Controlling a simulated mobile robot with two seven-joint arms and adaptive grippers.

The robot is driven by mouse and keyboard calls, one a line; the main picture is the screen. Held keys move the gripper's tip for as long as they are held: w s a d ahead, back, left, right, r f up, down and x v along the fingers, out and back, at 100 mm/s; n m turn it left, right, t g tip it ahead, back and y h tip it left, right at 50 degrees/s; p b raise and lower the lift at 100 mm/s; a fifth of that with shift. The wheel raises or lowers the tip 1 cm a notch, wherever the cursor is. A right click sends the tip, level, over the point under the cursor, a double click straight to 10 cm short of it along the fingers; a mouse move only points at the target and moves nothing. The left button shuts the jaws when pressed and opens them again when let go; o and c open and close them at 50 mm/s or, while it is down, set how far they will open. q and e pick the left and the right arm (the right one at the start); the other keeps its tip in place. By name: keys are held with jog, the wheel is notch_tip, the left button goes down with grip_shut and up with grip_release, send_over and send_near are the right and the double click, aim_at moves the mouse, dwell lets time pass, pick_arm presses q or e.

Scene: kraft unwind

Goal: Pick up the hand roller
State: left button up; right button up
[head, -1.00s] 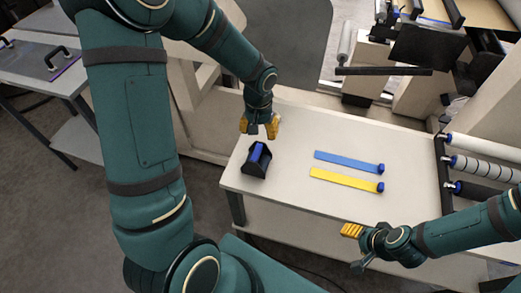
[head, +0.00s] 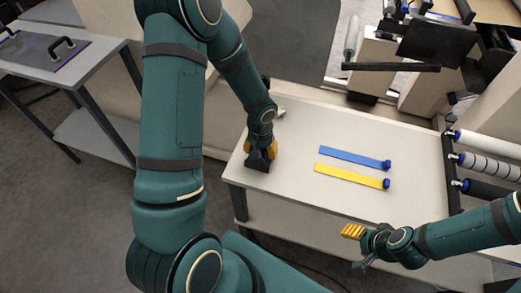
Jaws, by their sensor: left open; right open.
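A small black stand (head: 257,163) sits near the left end of the white table. The blue roller-like piece it carried in the earlier head view is hidden now behind my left gripper; I take that piece to be the hand roller. My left gripper (head: 260,150) points down right over the stand, its yellow fingers open at either side. I cannot tell whether they touch the piece. My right gripper (head: 358,248) is open and empty near the table's front edge, away from the stand.
A blue strip (head: 350,157) and a yellow strip (head: 347,175), each with a blue end, lie mid-table (head: 310,220). Several rollers (head: 485,143) line the right end. A small pale object (head: 280,112) shows behind my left wrist. The front table surface is clear.

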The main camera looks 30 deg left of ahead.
pick_arm(q)
jog(key=shift+c, duration=0.4)
grip_shut()
notch_tip(320, 180, up, 10)
jog(key=shift+r+p, duration=0.1)
jog(key=shift+p, duration=0.7)
